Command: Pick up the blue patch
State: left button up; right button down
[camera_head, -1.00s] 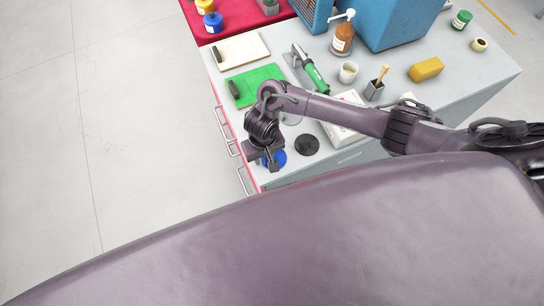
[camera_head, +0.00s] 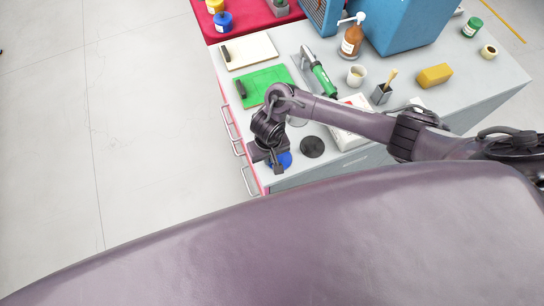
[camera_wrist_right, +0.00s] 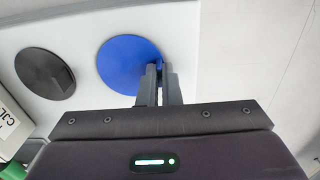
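The blue patch (camera_head: 286,158) is a round disc at the near left corner of the grey table. It also shows in the right wrist view (camera_wrist_right: 122,62). My right gripper (camera_head: 277,168) is over the patch's edge. In the right wrist view the fingers of my right gripper (camera_wrist_right: 160,72) are close together, with a narrow gap and the right rim of the patch between the tips. The patch looks flat; I cannot tell whether it is lifted. My left gripper is not in view.
A black disc (camera_head: 312,147) lies beside the blue patch. A green board (camera_head: 268,84), a white board (camera_head: 250,50), a green-handled tool (camera_head: 322,80), a cup (camera_head: 356,75), a pump bottle (camera_head: 351,42) and a yellow sponge (camera_head: 434,76) are farther back. The floor left of the table is clear.

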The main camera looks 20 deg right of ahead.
jog(key=shift+r, duration=0.7)
notch_tip(320, 180, up, 18)
jog(key=p, duration=0.3)
jog(key=shift+r+p, duration=0.25)
jog(key=shift+p, duration=0.1)
